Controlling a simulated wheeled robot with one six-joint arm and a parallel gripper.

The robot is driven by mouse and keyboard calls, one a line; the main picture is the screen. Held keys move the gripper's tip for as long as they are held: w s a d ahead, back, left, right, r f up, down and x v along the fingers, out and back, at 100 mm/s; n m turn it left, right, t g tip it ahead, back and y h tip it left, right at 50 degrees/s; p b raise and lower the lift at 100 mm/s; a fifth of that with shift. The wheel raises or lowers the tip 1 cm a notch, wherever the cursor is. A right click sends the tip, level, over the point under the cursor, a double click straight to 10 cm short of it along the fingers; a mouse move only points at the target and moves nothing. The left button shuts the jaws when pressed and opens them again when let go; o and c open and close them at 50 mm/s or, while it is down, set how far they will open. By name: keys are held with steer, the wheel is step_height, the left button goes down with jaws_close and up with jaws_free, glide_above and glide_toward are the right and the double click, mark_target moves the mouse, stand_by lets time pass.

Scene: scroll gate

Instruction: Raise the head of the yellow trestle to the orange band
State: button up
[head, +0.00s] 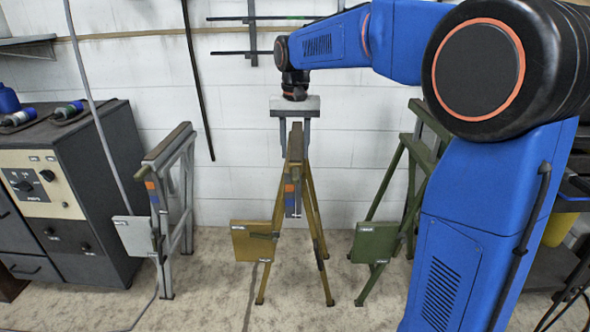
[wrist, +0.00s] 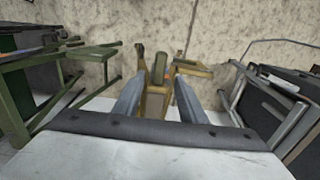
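The yellow trestle (head: 320,215) stands in the middle of the head view, its narrow head (head: 295,145) seen nearly end-on. Below the head is an upright post with an orange band (head: 289,173) and a blue band (head: 289,188) under it. A yellow plate (head: 252,241) hangs at its left. My gripper (head: 295,154) points down over the head, fingers apart, one showing on each side of it. In the wrist view the yellow head (wrist: 158,68) shows between the open fingers. I cannot tell whether they touch it.
A grey trestle (head: 187,195) stands left and a green trestle (head: 385,185) right, each with a side plate. A dark cabinet (head: 110,150) with a control panel is at far left. A white block wall is close behind. Floor in front is clear.

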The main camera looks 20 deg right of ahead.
mark_target(295, 173)
step_height(295, 173, down, 7)
stand_by(0.4)
jaws_close()
